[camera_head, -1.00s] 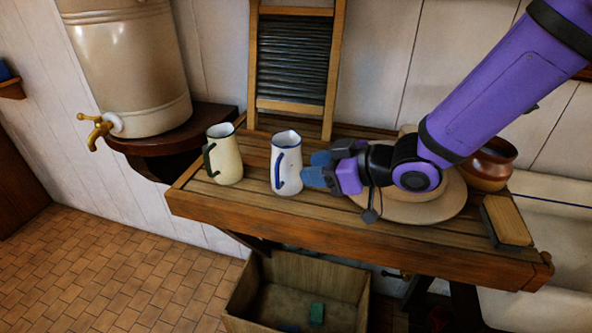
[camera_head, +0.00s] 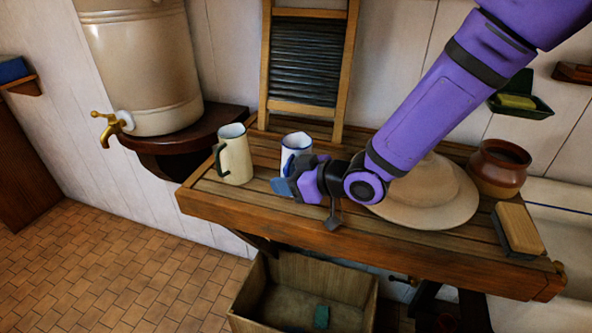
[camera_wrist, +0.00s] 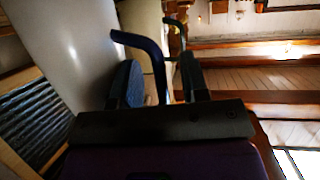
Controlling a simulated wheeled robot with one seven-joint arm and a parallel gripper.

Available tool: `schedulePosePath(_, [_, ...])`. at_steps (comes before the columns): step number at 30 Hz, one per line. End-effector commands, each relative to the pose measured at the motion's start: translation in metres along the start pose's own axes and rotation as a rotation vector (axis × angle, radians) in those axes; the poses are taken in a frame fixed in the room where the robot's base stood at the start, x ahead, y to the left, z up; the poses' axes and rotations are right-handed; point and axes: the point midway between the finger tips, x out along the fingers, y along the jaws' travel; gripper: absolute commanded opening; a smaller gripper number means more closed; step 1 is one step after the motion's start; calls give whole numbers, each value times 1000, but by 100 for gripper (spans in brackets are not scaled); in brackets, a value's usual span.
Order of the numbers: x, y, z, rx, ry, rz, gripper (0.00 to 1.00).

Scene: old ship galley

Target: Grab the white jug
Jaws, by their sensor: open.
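The white jug (camera_head: 297,141) with a blue rim and blue handle stands upright on the slatted wooden table. My gripper (camera_head: 285,184) is in front of it in the head view and hides its lower part. In the wrist view the jug's pale body (camera_wrist: 70,40) fills the upper left. Its dark blue handle (camera_wrist: 145,45) shows between the two fingers of my open gripper (camera_wrist: 160,82). I cannot tell whether a finger touches the handle.
A cream jug (camera_head: 234,156) with a dark green handle stands close to the left. A washboard (camera_head: 306,58) leans behind. A straw hat (camera_head: 437,205), a brown pot (camera_head: 499,169) and a brush (camera_head: 518,229) lie to the right. A wooden crate (camera_head: 250,299) is below.

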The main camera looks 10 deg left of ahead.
Motion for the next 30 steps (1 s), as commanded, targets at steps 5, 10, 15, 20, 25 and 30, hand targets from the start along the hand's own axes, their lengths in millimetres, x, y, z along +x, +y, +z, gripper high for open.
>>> schedulePosePath(5, [0, 0, 0, 0, 0, 0, 39])
schedulePosePath(10, [0, 0, 0, 0, 0, 0, 0])
schedulePosePath(15, [0, 0, -1, -2, 2, 0, 0])
schedulePosePath(20, [0, 0, -1, -2, 2, 0, 0])
schedulePosePath(25, [-1, 0, -2, -2, 2, 0, 0])
schedulePosePath(30, [-3, 1, -8, -3, 3, 1, 0])
